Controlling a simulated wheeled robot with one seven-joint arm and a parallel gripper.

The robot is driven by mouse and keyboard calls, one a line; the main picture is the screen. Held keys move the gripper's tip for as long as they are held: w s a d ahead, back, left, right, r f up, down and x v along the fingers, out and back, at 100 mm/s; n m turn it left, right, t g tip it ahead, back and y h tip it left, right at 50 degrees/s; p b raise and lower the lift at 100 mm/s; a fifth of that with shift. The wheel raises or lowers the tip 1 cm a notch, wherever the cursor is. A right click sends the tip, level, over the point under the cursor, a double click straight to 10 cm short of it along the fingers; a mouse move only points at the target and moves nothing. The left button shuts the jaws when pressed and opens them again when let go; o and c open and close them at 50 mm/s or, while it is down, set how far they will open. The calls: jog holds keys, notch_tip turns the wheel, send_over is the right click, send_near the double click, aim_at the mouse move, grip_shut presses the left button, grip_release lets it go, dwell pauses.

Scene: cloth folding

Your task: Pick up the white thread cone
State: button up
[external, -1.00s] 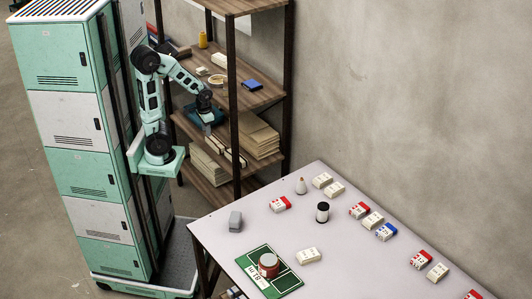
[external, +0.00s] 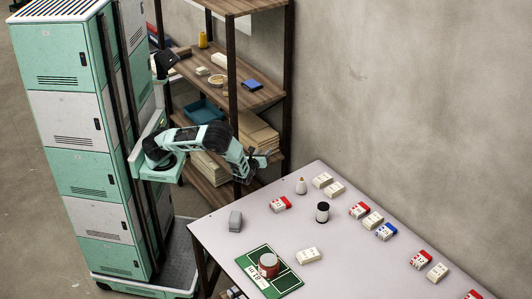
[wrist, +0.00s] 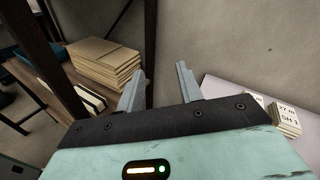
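A small white cone-shaped item (external: 301,186) with a brownish tip, which looks like the white thread cone, stands upright near the far left edge of the table (external: 225,262). My gripper (external: 266,156) is up and to the left of it, beside the shelf and off the table, clear of the cone. In the wrist view my gripper's two fingers (wrist: 160,80) are apart with nothing between them. The cone does not show in the wrist view.
A dark jar with a white lid (external: 322,212) and a red and white box (external: 281,203) stand close to the cone. White boxes (external: 322,180) lie just right of it. The shelf post (external: 233,100) stands near my arm.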

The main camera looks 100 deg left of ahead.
aim_at(300, 179)
jog(key=w+d+f+m+t+h, duration=0.2)
jog(key=w+d+m+t, duration=0.1)
jog(key=d, duration=0.1)
jog(key=w+d+f+m+t+h, duration=0.1)
jog(key=w+d+f+m+t, duration=0.2)
jog(key=d+m, duration=0.1)
jog(key=w+d+f+m+t+h, duration=0.2)
jog(key=w+d+m+t, duration=0.1)
jog(key=d+m, duration=0.1)
jog(key=shift+w+d+f+t+h, duration=0.2)
jog(key=shift+d+f+t+h, duration=0.1)
jog(key=shift+t, duration=0.1)
jog(key=shift+w+f, duration=0.1)
jog(key=shift+w, duration=0.3)
jog(key=x, duration=0.6)
jog(key=shift+w+a, duration=0.1)
jog(key=x, duration=0.5)
jog(key=shift+f+p, duration=0.3)
jog(key=shift+p, duration=0.05)
jog(key=shift+a, duration=0.1)
jog(key=shift+c, duration=0.3)
grip_shut()
